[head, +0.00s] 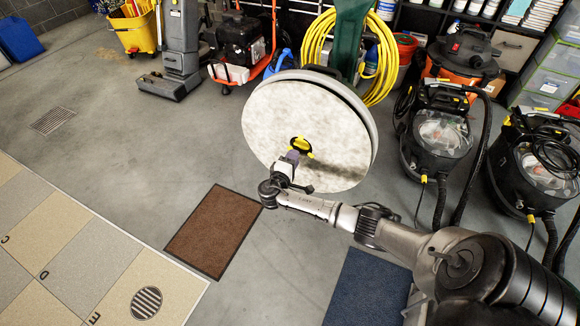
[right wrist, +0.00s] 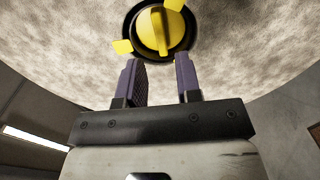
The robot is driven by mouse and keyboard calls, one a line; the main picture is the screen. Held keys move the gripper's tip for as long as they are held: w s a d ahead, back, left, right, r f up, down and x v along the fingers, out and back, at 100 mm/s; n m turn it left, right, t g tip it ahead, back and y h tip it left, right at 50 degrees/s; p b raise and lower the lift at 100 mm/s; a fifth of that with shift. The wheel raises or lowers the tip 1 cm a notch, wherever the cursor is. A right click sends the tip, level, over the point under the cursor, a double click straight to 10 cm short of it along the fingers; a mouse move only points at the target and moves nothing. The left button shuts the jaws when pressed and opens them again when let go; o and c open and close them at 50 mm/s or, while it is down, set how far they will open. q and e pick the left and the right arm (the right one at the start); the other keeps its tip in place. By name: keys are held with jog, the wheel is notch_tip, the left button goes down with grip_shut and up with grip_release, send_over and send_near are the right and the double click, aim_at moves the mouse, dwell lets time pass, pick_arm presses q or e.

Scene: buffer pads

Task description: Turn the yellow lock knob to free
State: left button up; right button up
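The yellow lock knob (head: 301,147) sits in a dark ring at the middle of a round, pale buffer pad (head: 275,115). In the right wrist view the knob (right wrist: 160,30) shows a raised bar running nearly upright, with yellow tabs at the ring's left and upper right. My right gripper (right wrist: 160,75) is open and empty, its two purple fingers pointing at the knob from just below in that view. No contact with the knob shows. In the head view my right gripper (head: 293,158) partly covers the knob's lower left. My left gripper is not in view.
The pad is on an upright green machine (head: 348,40) with a coiled yellow hose (head: 378,60). Vacuums (head: 440,135) stand at the right. A brown mat (head: 215,232) and a blue mat (head: 368,290) lie on the floor.

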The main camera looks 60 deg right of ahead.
jog(key=shift+w+d+f+b, duration=0.1)
jog(key=shift+d+b, duration=0.2)
jog(key=shift+d, duration=0.6)
jog(key=shift+w+d+r+b, duration=0.15)
jog(key=shift+d+b, duration=0.15)
jog(key=shift+d, duration=0.6)
jog(key=shift+w+d+f+b, duration=0.15)
jog(key=shift+d+b, duration=0.15)
jog(key=shift+d, duration=0.85)
jog(key=shift+c, duration=1.3)
grip_shut()
